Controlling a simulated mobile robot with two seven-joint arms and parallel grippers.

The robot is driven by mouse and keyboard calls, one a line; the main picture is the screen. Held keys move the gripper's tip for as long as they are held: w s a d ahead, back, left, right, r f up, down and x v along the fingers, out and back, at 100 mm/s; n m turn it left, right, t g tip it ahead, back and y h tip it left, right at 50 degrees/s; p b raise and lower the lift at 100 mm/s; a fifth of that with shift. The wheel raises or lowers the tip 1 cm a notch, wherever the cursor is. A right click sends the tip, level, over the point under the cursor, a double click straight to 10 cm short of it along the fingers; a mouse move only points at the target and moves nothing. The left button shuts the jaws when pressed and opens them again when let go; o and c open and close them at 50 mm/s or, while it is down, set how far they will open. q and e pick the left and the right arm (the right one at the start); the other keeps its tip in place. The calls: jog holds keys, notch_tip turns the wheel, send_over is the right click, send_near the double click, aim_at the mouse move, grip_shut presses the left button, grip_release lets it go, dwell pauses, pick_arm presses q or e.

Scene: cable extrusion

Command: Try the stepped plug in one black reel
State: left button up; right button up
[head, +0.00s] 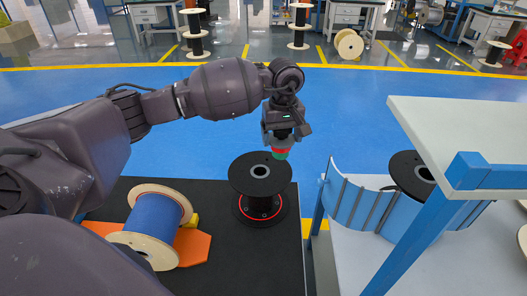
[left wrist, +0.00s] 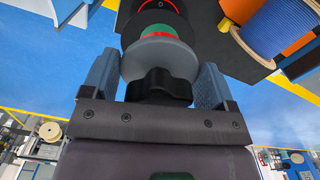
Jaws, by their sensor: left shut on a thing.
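My left gripper (head: 283,136) is shut on the black knob of the stepped plug (head: 280,151), which points downward with red and green steps. In the left wrist view the plug (left wrist: 160,52) shows its knob, grey disc, red ring and green step between my fingers (left wrist: 153,84). A black reel (head: 242,176) stands upright on the black mat, its centre hole facing up. The plug is above the reel's far right edge in the head view, apart from the hole. Another black reel (head: 405,168) stands at the right, partly hidden by the shelf. My right gripper is not in view.
A blue cable reel (head: 156,218) lies on its side on an orange base (head: 194,247) at the left of the black mat (head: 222,262). A white shelf with a blue post (head: 425,225) and a blue curved panel (head: 352,205) stand at the right. Blue floor lies beyond.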

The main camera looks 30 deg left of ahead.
pick_arm(q)
jog(key=w+a+f+n+b, duration=0.5)
jog(key=a+f+n, duration=0.1)
jog(key=f, duration=0.4)
jog(key=w+a+f+n+b, duration=0.5)
jog(key=a+f, duration=0.3)
jog(key=f, duration=0.3)
jog(key=shift+w+f+n+b, duration=0.25)
jog(key=shift+w+n+b, duration=0.05)
jog(key=shift+n+b, duration=0.15)
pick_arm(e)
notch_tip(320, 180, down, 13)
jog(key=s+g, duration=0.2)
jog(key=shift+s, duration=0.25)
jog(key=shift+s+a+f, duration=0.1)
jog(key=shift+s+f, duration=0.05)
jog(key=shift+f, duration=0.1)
pick_arm(q)
jog(key=shift+f+b, duration=0.35)
jog(key=shift+f, duration=0.4)
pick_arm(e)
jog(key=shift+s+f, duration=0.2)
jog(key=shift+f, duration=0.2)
